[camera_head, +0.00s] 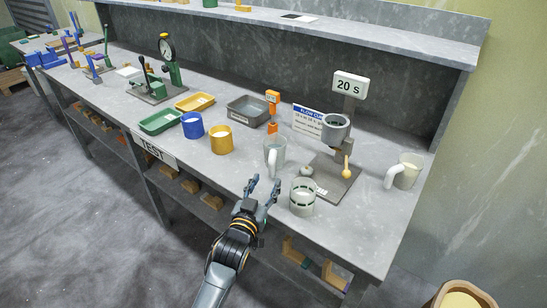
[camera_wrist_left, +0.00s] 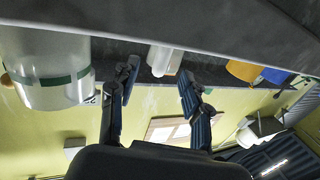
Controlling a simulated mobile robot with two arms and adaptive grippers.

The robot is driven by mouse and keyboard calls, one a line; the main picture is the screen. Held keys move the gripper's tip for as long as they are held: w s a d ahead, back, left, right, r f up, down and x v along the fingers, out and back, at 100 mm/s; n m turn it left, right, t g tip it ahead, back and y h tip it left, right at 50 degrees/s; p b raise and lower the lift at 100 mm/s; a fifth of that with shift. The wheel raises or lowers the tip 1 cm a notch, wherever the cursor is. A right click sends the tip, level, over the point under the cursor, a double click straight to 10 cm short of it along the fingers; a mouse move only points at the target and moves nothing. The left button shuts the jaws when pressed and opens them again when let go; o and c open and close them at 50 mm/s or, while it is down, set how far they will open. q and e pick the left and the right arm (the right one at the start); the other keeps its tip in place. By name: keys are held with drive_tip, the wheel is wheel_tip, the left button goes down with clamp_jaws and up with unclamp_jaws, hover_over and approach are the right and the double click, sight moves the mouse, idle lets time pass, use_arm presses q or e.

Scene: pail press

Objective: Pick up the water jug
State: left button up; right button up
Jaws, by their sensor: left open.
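A clear jug with a white handle (camera_head: 275,157) stands upright on the bench, just beyond my left gripper (camera_head: 263,186). A second similar jug (camera_head: 405,173) stands at the right end of the bench. I cannot tell which one is the water jug. My left gripper is open and empty, near the bench's front edge, its fingers pointing at the nearer jug. In the left wrist view, which is upside down, a white part of that jug (camera_wrist_left: 160,60) shows between and beyond the fingertips (camera_wrist_left: 158,76). My right gripper is not in view.
A clear beaker with a green band (camera_head: 302,198) stands close to the right of my left gripper. A stand with a grey cup (camera_head: 335,130) and a "20 S" sign is behind. Yellow (camera_head: 221,140) and blue (camera_head: 192,126) mugs are to the left.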

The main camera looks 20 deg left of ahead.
sight(271, 169)
use_arm(q)
drive_tip(key=shift+w+a+r+p, duration=0.1)
drive_tip(key=shift+w+p, duration=0.15)
drive_tip(key=shift+w, duration=1.15)
drive_tip(key=shift+w+a+p, duration=0.1)
drive_tip(key=shift+w+p, duration=0.15)
drive_tip(key=shift+w, duration=1.1)
drive_tip(key=shift+r, duration=0.1)
clamp_jaws()
